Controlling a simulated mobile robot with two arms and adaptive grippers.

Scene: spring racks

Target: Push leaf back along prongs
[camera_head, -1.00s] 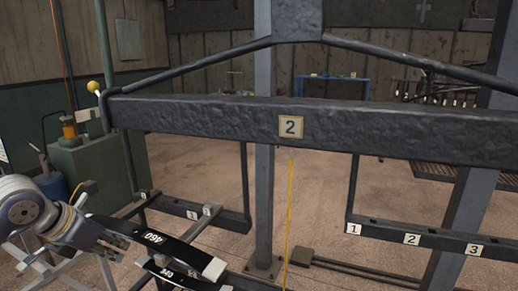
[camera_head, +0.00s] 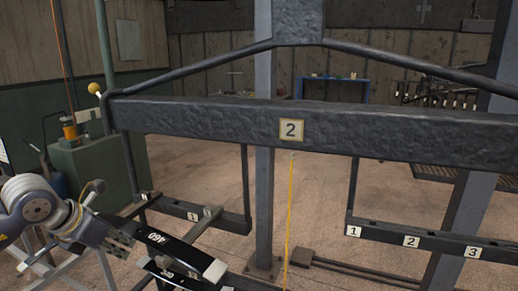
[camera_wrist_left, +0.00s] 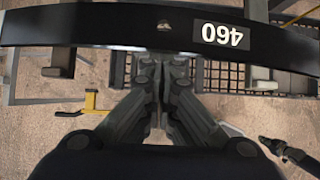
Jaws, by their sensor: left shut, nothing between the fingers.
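A dark curved leaf (camera_head: 178,248) with a white "460" label lies across the rack's grey prongs (camera_head: 207,222) at the lower left of the head view. My right gripper is not in view.
A thick dark crossbeam (camera_head: 370,128) with a "2" plate runs across the head view. A lower bar (camera_head: 435,242) with numbered plates is at right. A grey post (camera_head: 265,200) and a yellow vertical strip (camera_head: 290,215) stand in the middle. A green cabinet (camera_head: 95,170) stands at left.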

